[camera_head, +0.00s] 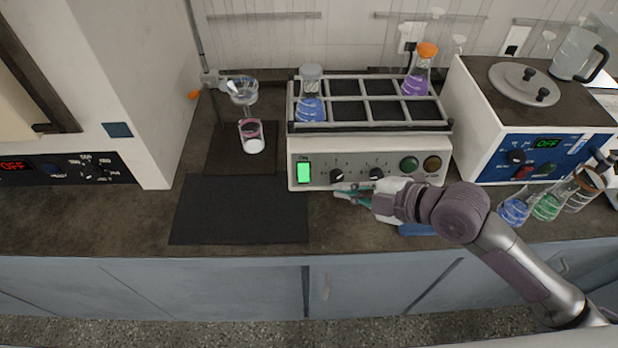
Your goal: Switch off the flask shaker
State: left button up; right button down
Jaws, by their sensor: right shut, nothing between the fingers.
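The flask shaker (369,150) stands on the dark counter, a cream box with a black rack on top. Its rocker switch (303,173) at the left of the front panel glows bright green. Two black knobs, a green button (409,165) and an amber button (432,164) sit to its right. A flask with blue liquid (311,100) and a flask with purple liquid (418,75) stand in the rack. My right gripper (338,191) is shut and empty, low in front of the panel, right of the green switch. My left gripper is not in view.
A stand holds a funnel over a beaker (252,136) left of the shaker. A black mat (240,209) lies in front, with free room. A water bath (545,115) reading OFF and flasks with coloured liquid (546,207) are at the right.

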aim_at(301, 179)
jog(key=x, duration=0.4)
jog(key=w+d+p+x, duration=0.1)
jog(key=x, duration=0.3)
jog(key=f+p+x, duration=0.1)
jog(key=x, duration=0.3)
jog(key=shift+w+d, duration=0.2)
jog(key=shift+w+f, duration=0.4)
jog(key=shift+w+d+f+b, duration=0.1)
jog(key=shift+f+b, duration=0.3)
jog(key=shift+b, duration=0.65)
jog(key=shift+r+p, duration=0.25)
jog(key=shift+p, duration=0.05)
